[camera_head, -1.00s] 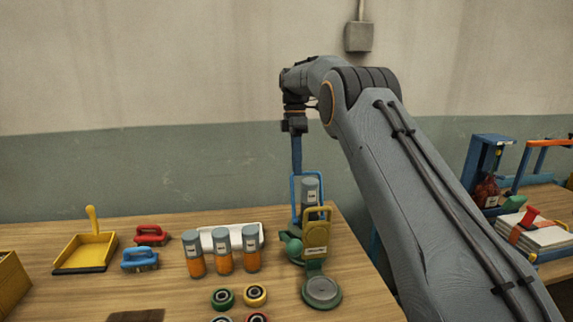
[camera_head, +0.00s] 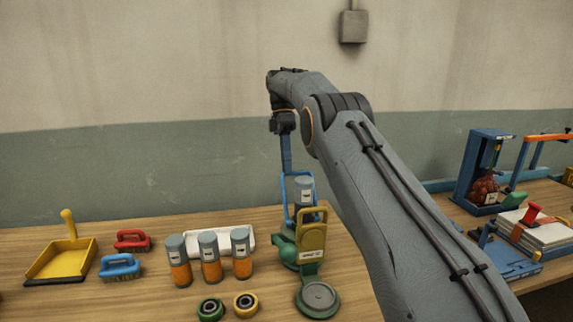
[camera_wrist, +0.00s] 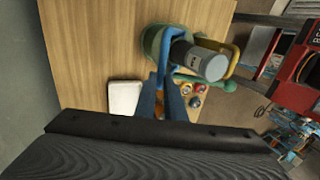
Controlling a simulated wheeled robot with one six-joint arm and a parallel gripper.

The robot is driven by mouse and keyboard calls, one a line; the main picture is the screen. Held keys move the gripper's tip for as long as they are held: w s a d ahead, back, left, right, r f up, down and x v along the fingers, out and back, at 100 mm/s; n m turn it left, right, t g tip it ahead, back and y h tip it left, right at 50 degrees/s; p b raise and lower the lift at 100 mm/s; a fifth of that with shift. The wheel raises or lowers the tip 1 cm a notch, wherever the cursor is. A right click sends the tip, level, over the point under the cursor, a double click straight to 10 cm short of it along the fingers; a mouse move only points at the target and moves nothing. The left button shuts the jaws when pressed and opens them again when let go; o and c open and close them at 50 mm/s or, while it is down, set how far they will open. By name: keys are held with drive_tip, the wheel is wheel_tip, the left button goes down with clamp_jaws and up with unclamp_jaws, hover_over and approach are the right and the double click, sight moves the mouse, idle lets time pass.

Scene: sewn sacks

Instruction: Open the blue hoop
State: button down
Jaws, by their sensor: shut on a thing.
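The blue hoop (camera_head: 285,197) stands upright at the back of a green stand, around or beside a grey-topped cylinder (camera_head: 304,187). In the wrist view the blue hoop (camera_wrist: 167,50) passes close by the cylinder (camera_wrist: 205,62). My gripper (camera_head: 286,172) reaches down from above and is shut on the hoop's upper left part. In the wrist view my gripper's blue fingers (camera_wrist: 168,92) meet at the hoop. A yellow hoop (camera_head: 312,236) with a label stands upright in front of the cylinder. The hoop's lower end is partly hidden.
A round grey-green disc (camera_head: 318,298) lies in front of the stand. Several orange-and-grey cylinders (camera_head: 210,257) and a white tray (camera_head: 206,238) are to the left. Brushes (camera_head: 121,266) and a yellow dustpan (camera_head: 62,258) lie farther left. A second table holds a blue press (camera_head: 480,168).

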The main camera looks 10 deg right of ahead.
drive_tip(key=shift+w+f, duration=0.2)
drive_tip(key=shift+f, duration=0.1)
idle(0.4)
